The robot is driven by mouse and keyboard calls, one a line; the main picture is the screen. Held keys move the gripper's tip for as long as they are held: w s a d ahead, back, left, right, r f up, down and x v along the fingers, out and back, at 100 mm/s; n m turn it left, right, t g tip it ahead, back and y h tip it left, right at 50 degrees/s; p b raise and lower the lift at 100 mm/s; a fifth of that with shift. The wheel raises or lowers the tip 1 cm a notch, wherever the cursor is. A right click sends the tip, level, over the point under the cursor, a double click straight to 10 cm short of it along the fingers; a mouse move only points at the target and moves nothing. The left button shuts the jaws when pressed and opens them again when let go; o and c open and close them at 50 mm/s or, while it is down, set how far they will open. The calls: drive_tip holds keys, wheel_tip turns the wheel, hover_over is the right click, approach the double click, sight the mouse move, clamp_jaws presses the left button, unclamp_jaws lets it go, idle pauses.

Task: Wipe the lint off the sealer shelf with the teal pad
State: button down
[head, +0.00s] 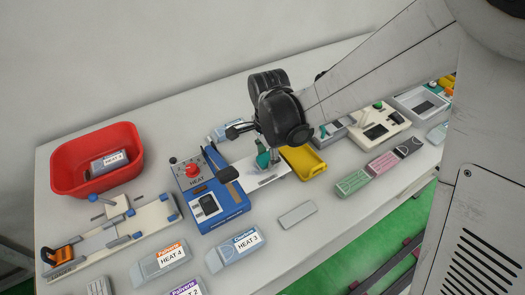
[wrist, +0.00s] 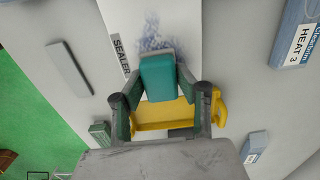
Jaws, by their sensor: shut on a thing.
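The teal pad (wrist: 158,78) is held between the two fingers of my gripper (wrist: 160,90) in the wrist view. In the head view the pad (head: 262,159) shows as a small teal patch under my gripper (head: 265,152), over the sealer shelf. The sealer shelf (head: 272,176) is a white plate right of the blue heat sealer (head: 208,195). In the wrist view the shelf (wrist: 184,18) carries a smudge of bluish-grey lint (wrist: 152,40) just beyond the pad's far edge. I cannot tell whether the pad touches the shelf. My gripper hides part of the shelf.
A yellow tray (head: 303,161) stands close right of the shelf and lies under my fingers in the wrist view. A grey bar (head: 298,215) lies in front. A red bin (head: 97,160) stands far left. Labelled heat packs (head: 236,247) lie at the front.

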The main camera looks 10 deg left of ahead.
sight(273, 172)
drive_tip(key=shift+s+d+f, duration=0.25)
drive_tip(key=shift+s+d, duration=0.3)
drive_tip(key=shift+s, duration=0.05)
drive_tip(key=shift+s+d+f, duration=0.1)
drive_tip(key=shift+s+d, duration=0.45)
drive_tip(key=shift+s, duration=0.05)
wheel_tip(273, 172, up, 2)
drive_tip(key=shift+r+p, duration=0.2)
drive_tip(key=shift+p, duration=0.1)
wheel_tip(273, 172, up, 6)
drive_tip(key=p, duration=0.3)
drive_tip(key=shift+s, duration=0.15)
